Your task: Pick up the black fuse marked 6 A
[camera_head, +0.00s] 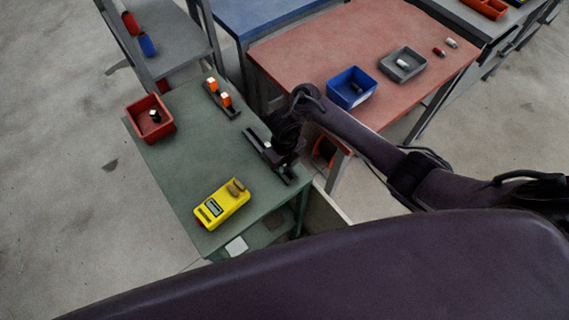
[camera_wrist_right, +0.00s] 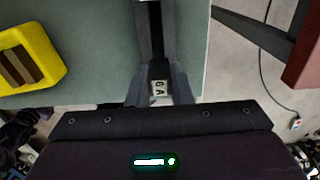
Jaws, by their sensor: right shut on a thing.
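In the right wrist view, a small dark fuse with a white label reading "6 A" (camera_wrist_right: 159,87) sits between the two fingers of my right gripper, which is shut on it. In the head view my right gripper (camera_head: 277,157) is low over a black rail (camera_head: 254,140) on the green table's right side; the fuse is hidden there behind the gripper. The rail also runs away from the fuse in the wrist view (camera_wrist_right: 150,30). I cannot tell whether the fuse still touches the rail. My left gripper is not in view.
The green table (camera_head: 185,160) holds a yellow meter (camera_head: 222,205), a red bin (camera_head: 138,132) with a black-and-white piece inside, and another black rail (camera_head: 212,96) with orange pieces. A red-topped table (camera_head: 310,45) with a blue bin (camera_head: 340,99) and grey bin (camera_head: 388,72) stands beyond.

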